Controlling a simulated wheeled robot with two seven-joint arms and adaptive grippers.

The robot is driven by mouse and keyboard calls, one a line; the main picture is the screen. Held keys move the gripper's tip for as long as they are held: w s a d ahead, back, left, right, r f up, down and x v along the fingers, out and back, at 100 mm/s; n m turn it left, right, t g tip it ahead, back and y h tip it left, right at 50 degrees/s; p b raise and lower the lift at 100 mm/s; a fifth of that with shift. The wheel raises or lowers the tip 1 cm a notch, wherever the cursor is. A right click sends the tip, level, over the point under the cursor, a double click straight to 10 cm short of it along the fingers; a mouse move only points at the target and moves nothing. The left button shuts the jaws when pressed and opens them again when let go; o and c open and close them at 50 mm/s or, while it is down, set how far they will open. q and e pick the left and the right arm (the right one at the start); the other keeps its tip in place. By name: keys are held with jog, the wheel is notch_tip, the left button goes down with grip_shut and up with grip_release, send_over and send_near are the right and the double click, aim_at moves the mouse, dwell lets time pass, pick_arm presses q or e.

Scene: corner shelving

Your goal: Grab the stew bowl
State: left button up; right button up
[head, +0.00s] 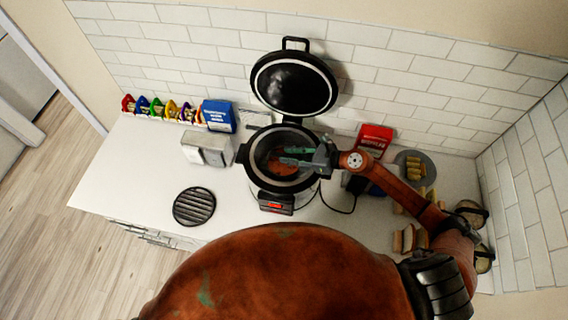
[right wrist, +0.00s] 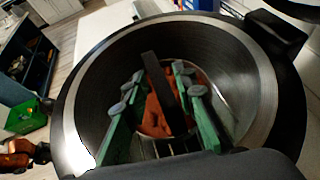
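A round cooker (head: 283,187) with a dark rim stands on the counter, its black lid (head: 295,83) raised at the back. Red-brown stew (head: 276,167) shows inside it, and it also shows in the right wrist view (right wrist: 152,122). I cannot make out a separate stew bowl. My right gripper (head: 290,156) reaches over the cooker from the right. In the right wrist view its green fingers (right wrist: 160,84) are apart, inside the cooker's opening. A dark bar (right wrist: 163,88) shows between them; I cannot tell whether they touch it. My left gripper is not seen.
A black round grate (head: 194,207) lies at the front left. A light box (head: 206,149), a blue box (head: 219,116) and several colourful packets (head: 157,108) stand at the left. A red packet (head: 375,138) and a grey plate (head: 415,164) are at the right. Tiled walls close the corner.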

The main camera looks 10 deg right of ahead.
jog(key=shift+s+r, duration=0.1)
jog(key=shift+s, duration=0.05)
jog(key=c, duration=0.5)
grip_shut()
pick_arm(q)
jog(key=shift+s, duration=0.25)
